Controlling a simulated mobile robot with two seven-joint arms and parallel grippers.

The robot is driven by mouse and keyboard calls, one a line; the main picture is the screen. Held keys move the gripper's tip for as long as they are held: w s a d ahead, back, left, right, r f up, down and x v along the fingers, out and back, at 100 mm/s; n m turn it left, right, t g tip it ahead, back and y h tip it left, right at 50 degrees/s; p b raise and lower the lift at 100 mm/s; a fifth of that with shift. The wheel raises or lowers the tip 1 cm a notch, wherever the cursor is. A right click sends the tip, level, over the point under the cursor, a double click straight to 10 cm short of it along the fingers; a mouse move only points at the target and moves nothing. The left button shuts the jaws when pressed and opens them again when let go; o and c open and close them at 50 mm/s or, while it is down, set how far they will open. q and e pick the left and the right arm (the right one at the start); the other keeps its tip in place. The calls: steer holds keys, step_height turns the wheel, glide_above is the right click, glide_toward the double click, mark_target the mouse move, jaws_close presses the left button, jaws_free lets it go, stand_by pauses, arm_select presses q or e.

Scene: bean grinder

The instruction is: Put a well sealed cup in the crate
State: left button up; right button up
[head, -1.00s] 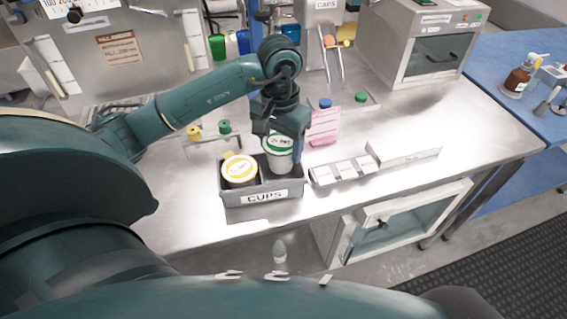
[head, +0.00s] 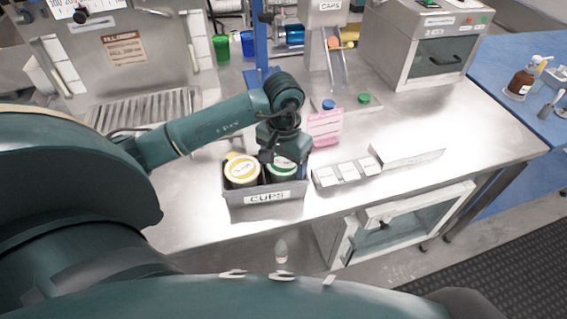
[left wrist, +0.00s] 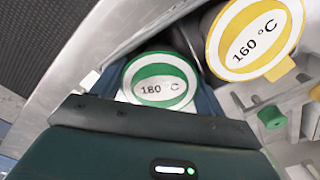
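The grey crate labelled CUPS (head: 232,202) stands on the steel table. A cup with a green-ringed lid (head: 284,172) is low in its right part, upright as far as I can see. A cup with a yellow-ringed lid (head: 241,171) stands in its left part. My left gripper (head: 280,152) is over the green-lidded cup. In the left wrist view its fingers lie along both sides of that cup, whose lid (left wrist: 160,80) reads 180 °C and looks flat. The yellow lid (left wrist: 255,38) there reads 160 °C. The cups' lower parts are hidden. My right gripper is not in view.
A pink card (head: 325,127) stands right behind the crate. A low rack of white boxes (head: 349,172) is to its right. A blue cap (head: 328,104) and a green cap (head: 364,99) lie behind.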

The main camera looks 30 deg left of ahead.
arm_select(q)
steer(key=shift+r, duration=0.15)
step_height(320, 180, up, 12)
steer(key=b, duration=0.1)
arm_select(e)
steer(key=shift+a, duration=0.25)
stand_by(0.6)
